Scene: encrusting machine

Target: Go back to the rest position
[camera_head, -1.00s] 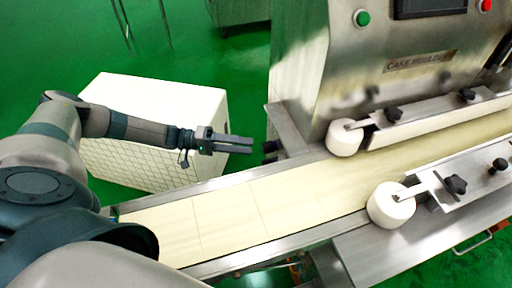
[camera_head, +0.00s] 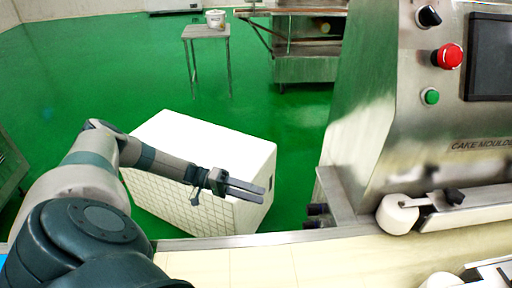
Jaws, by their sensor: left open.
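My left gripper (camera_head: 248,188) is open and empty, its two fingers pointing right with a gap between them. In the picture it lies in front of the right part of the white box (camera_head: 205,143), above the near conveyor edge. My left arm comes in from the lower left. The conveyor belt (camera_head: 265,265) runs along the bottom, pale and bare where it shows. The cake moulding machine (camera_head: 385,130) stands at the right, with a red button (camera_head: 448,56) and a green button (camera_head: 431,96). My right gripper is not in view.
White rollers (camera_head: 397,215) and guide bars flank the belt at the right. A small table (camera_head: 206,32) with a white bucket (camera_head: 215,18) and a metal cart (camera_head: 305,70) stand farther back. Green floor (camera_head: 120,70) is clear between them and the box.

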